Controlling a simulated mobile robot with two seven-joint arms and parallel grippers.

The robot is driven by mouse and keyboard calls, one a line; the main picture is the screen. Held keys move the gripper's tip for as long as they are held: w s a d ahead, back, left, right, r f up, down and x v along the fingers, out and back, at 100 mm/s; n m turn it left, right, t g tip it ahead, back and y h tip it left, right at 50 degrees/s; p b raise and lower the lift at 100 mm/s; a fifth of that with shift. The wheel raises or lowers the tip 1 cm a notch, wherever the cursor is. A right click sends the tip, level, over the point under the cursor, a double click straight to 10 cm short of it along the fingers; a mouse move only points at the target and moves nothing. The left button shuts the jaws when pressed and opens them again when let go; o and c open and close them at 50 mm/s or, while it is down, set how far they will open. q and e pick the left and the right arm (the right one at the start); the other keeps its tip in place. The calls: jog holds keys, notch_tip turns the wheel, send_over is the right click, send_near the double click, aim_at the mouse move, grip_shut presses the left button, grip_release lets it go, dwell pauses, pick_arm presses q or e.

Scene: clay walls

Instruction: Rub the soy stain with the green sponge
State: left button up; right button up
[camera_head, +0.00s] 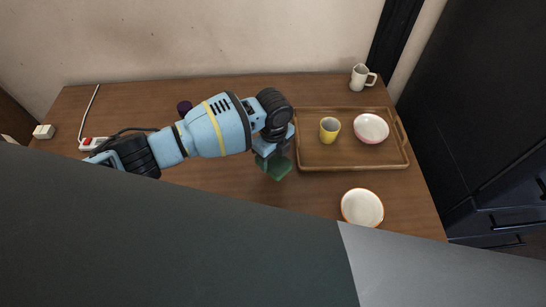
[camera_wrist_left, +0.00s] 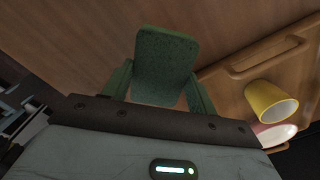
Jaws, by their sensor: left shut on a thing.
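My left gripper (camera_head: 270,155) is above the table just left of the tray. It is shut on the green sponge (camera_head: 280,167), which hangs below the fingers. In the left wrist view the sponge (camera_wrist_left: 166,62) sits between the two green fingers (camera_wrist_left: 160,88) over brown wood. I cannot tell whether the sponge touches the table. My right gripper is not in view.
A wooden tray (camera_head: 350,168) holds a yellow cup (camera_head: 329,130) and a pink-white bowl (camera_head: 371,128). A white bowl (camera_head: 362,207) is in front of it, a white pitcher (camera_head: 361,77) behind. A dark round object (camera_head: 184,107) and a power strip (camera_head: 93,143) are at left.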

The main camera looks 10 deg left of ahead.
pick_arm(q)
notch_tip(320, 180, up, 2)
jog(key=shift+p, duration=0.4)
jog(key=shift+r, duration=0.5)
